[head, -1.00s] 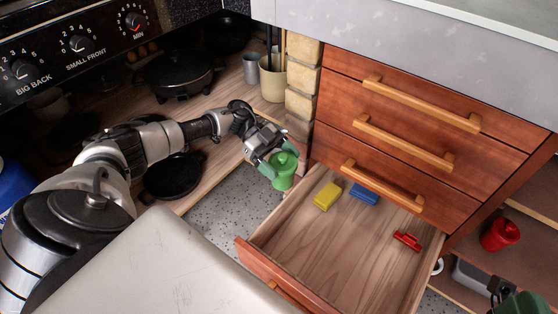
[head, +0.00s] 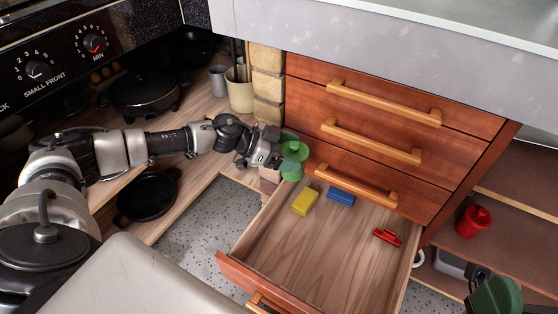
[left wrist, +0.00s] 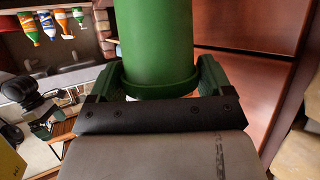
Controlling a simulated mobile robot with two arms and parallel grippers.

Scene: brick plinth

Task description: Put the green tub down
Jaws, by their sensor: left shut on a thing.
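The green tub (head: 292,160) is held by my left gripper (head: 275,155), beside the lower left corner of the drawer front and above the back left of the open drawer (head: 335,255). In the left wrist view the green tub (left wrist: 155,40) fills the top middle, with the green fingers of my left gripper (left wrist: 155,85) on either side of it. Whether its base touches anything is hidden.
The drawer holds a yellow block (head: 305,202), a blue block (head: 341,196) and a red clip-like thing (head: 387,237). Its front middle is bare. A red tub (head: 473,220) stands on a shelf at right. Pans (head: 147,196) lie at left. A brick pillar (head: 268,85) stands behind.

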